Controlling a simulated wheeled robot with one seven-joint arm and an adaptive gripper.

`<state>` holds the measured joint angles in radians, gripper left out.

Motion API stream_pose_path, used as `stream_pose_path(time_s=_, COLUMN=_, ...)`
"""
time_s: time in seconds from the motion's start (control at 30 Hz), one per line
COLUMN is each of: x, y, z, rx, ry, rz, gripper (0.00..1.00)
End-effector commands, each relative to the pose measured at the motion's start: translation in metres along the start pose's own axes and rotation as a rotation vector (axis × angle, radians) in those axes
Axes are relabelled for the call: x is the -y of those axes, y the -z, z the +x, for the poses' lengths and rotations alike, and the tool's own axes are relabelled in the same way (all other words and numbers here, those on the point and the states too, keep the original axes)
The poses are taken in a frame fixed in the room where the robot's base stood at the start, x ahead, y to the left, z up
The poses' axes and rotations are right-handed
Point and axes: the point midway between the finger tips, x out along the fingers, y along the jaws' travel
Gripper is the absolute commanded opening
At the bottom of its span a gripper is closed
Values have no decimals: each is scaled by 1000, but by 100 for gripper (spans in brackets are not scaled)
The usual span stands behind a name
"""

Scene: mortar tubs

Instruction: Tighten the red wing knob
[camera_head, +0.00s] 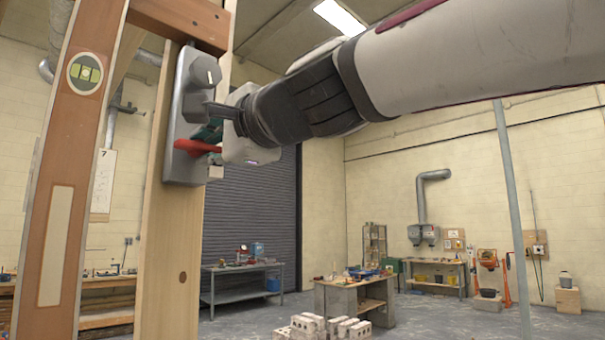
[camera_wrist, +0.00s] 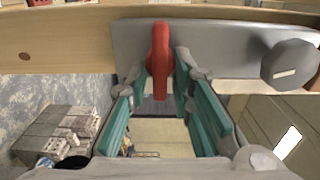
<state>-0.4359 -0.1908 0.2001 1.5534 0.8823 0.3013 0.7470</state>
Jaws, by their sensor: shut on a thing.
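The red wing knob (camera_head: 194,147) is on the lower part of a grey metal plate (camera_head: 181,120) on an upright wooden post. In the wrist view the knob (camera_wrist: 160,58) stands with its wing lengthwise between my two teal-padded fingers. My gripper (camera_head: 208,134) comes from the right and is shut on the red wing knob; the fingers (camera_wrist: 159,72) lie on either side of it. A round grey knob with a white mark (camera_head: 206,72) sits higher on the same plate. The knob's far side and its stem are hidden.
A wooden spirit level (camera_head: 62,240) stands upright at the left, close to the wooden post (camera_head: 165,250). A wooden crosspiece (camera_head: 180,20) is above the plate. Pale blocks (camera_head: 318,326) and workbenches stand farther off on the floor.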

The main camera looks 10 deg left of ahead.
Motion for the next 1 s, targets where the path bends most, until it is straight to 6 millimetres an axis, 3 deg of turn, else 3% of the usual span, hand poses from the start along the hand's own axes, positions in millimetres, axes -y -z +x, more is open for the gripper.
stream_pose_path(time_s=0.5, x=-3, y=0, z=1, rx=0, ry=-5, rz=20, gripper=0)
stream_pose_path(time_s=0.53, x=-3, y=0, z=1, rx=1, ry=-5, rz=20, gripper=25)
stream_pose_path(time_s=0.6, x=-2, y=0, z=1, rx=0, ry=-4, rz=19, gripper=35)
stream_pose_path(time_s=1.0, x=0, y=0, z=-7, rx=0, ry=0, rz=17, gripper=35)
